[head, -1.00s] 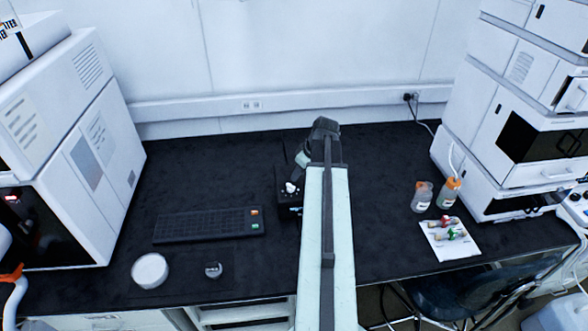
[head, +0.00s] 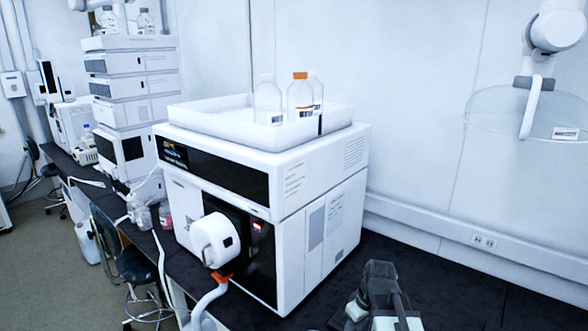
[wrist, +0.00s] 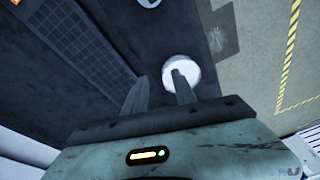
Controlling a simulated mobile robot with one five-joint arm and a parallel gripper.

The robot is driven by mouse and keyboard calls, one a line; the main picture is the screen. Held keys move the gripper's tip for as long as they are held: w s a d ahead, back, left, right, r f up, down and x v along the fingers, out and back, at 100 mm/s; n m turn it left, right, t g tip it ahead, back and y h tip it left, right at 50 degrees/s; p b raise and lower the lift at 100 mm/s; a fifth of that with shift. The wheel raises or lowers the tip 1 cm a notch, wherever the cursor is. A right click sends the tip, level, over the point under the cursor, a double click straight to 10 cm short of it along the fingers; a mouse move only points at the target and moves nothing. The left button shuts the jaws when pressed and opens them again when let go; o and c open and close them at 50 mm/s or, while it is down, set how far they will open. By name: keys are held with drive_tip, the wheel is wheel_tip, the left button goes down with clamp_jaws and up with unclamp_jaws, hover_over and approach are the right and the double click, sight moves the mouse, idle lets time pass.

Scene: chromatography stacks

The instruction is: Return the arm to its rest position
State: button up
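My arm (head: 385,300) shows only in part at the bottom right of the head view, over the black bench top. My gripper (wrist: 160,84) shows in the wrist view, with its two dark fingers apart and nothing held between them. It points down over the bench. The right finger overlaps a white round dish (wrist: 190,66) in the picture; I cannot tell the height between them. The fingertips are not in the head view.
A dark rack (wrist: 80,45) with many holes lies left of the fingers. A white instrument (head: 310,235) bears a tray (head: 220,125) with bottles. More stacked instruments (head: 130,105) stand at the far left. A clear round shield (head: 500,110) hangs at the right. Black bench is bare at the right.

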drive_tip(key=s+a+m+g+h, duration=0.1)
drive_tip(key=s+a+m, duration=0.1)
drive_tip(key=s+m, duration=0.3)
drive_tip(key=shift+s+a+f+m+g+h, duration=0.2)
drive_tip(key=shift+s+m+g+h, duration=0.15)
drive_tip(key=shift+m, duration=0.45)
idle(0.9)
